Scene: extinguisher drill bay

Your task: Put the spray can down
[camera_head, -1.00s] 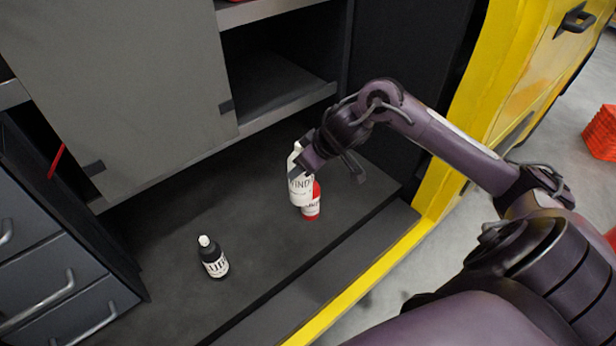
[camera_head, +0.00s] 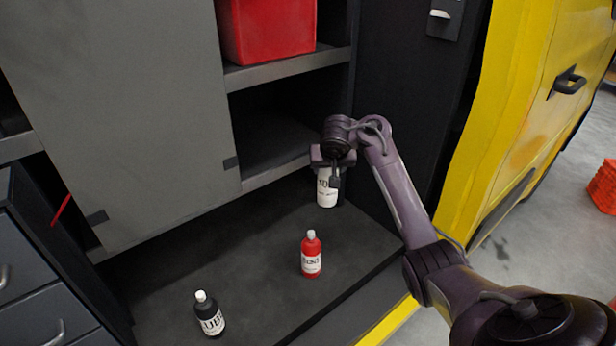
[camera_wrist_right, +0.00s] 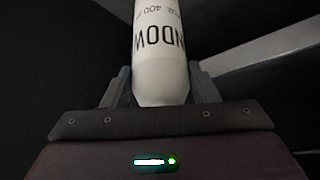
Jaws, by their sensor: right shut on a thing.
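The white spray can (camera_head: 327,190) with dark lettering is held in my right gripper (camera_head: 330,165) at the back right of the dark bay floor, in front of the lower shelf opening. In the right wrist view the can (camera_wrist_right: 160,50) sits between the two fingers of the right gripper (camera_wrist_right: 160,88), which is shut on it. The can looks upright in the head view. Its top is hidden by the gripper, and I cannot tell whether its base touches the floor. My left gripper is not in view.
A red bottle (camera_head: 311,255) with a pale cap stands on the bay floor (camera_head: 255,262). A black bottle (camera_head: 208,314) with a white cap stands front left. A red bin (camera_head: 268,28) sits on the upper shelf. Grey drawers (camera_head: 40,290) stand at left.

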